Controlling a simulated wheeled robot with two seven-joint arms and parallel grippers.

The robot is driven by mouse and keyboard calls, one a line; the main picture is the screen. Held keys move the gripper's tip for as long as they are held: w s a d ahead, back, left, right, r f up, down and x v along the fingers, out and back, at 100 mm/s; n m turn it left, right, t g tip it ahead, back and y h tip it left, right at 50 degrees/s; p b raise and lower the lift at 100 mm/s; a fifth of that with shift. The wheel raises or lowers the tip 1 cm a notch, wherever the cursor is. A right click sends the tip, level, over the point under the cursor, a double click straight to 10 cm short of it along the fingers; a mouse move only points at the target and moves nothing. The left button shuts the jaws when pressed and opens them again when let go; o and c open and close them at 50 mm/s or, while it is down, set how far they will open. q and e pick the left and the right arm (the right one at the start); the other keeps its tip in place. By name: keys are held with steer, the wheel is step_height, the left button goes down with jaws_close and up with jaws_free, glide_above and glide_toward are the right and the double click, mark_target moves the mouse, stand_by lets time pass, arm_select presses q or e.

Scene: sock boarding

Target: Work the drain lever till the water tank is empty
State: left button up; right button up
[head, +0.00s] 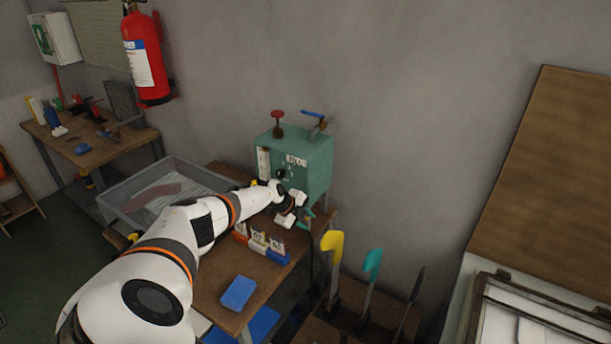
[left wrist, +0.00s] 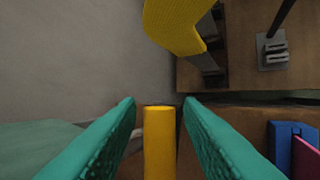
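The water tank (head: 315,165) is a green box on the back of the wooden bench, with a gauge, a label and a dark knob on its front. A red-handled valve (head: 278,117) and a blue lever (head: 312,114) stand on its top. My left gripper (head: 305,219) is low at the tank's front right corner, partly hidden by my own wrist. My right gripper is not in view.
A grey basin (head: 120,198) stands left of the tank. A fire extinguisher (head: 146,60) hangs on the wall.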

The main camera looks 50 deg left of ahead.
arm_select(q)
steer(key=shift+r, duration=0.1)
steer(key=shift+s+a+r, duration=0.2)
steer(key=shift+s+r, duration=0.05)
steer(key=shift+r, duration=0.05)
steer(key=p+v, duration=0.1)
steer(key=v, duration=1)
steer(key=shift+d, duration=0.1)
